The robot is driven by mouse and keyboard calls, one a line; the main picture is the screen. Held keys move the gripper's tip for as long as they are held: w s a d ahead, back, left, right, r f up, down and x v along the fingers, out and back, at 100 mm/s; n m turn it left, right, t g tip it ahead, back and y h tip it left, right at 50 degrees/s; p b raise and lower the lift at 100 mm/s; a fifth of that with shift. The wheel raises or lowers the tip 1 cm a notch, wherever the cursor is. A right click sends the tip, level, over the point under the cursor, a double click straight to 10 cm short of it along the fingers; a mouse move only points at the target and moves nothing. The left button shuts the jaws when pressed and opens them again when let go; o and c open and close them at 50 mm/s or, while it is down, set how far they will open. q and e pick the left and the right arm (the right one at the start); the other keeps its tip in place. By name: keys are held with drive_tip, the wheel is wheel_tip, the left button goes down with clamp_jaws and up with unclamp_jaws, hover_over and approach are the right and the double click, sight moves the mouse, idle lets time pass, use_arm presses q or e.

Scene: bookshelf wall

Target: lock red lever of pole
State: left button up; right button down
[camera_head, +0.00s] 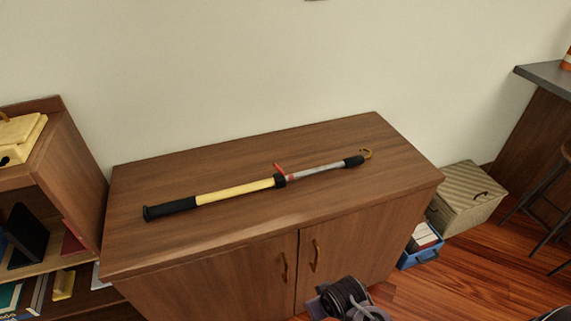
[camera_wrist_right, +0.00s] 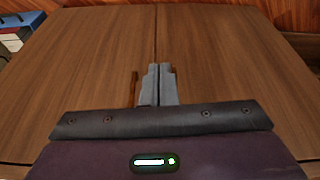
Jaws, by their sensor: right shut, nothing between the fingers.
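A telescopic pole (camera_head: 235,190) lies on top of the wooden cabinet, running from lower left to upper right. It has a black grip at its left end, a yellow section, a black collar, a grey section and a brass-coloured hook at its right end. The red lever (camera_head: 280,169) sits at the collar and appears raised, sticking up and away from the pole. My right gripper (camera_wrist_right: 157,84) is shut and empty in front of the cabinet doors, below the top. In the head view, part of the right gripper and wrist shows at the bottom edge. My left gripper is not in view.
The cabinet (camera_head: 215,270) has two doors with brass handles (camera_head: 317,255); its top is otherwise clear. A bookshelf (camera_head: 75,180) stands at left. A woven box (camera_head: 467,205) and a blue crate (camera_head: 420,257) stand on the floor at right, before a dark counter (camera_head: 545,78).

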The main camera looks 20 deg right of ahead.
drive_tip(key=w+d+r+m+t, duration=0.2)
drive_tip(key=w+r+m+t, duration=0.15)
drive_tip(key=w+r, duration=0.6)
drive_tip(key=m+t+y, duration=0.4)
drive_tip(key=m+t, duration=0.3)
drive_tip(key=t, duration=0.2)
approach(279, 170)
drive_tip(key=s+d+r, duration=0.1)
drive_tip(key=d+r, duration=0.3)
drive_tip(key=d, duration=0.1)
drive_tip(key=shift+s+p, duration=0.1)
drive_tip(key=shift+p, duration=0.3)
drive_tip(key=x, duration=0.3)
drive_tip(key=a+p+x, duration=0.1)
drive_tip(key=x, duration=0.3)
drive_tip(key=a+f+x, duration=0.1)
drive_tip(key=x, duration=0.2)
drive_tip(key=shift+a+f+p, duration=0.15)
drive_tip(key=shift+a+p, duration=0.05)
drive_tip(key=shift+p, duration=0.2)
drive_tip(key=shift+s+a+f, duration=0.1)
drive_tip(key=shift+a+f, duration=0.25)
drive_tip(key=shift+a, duration=0.15)
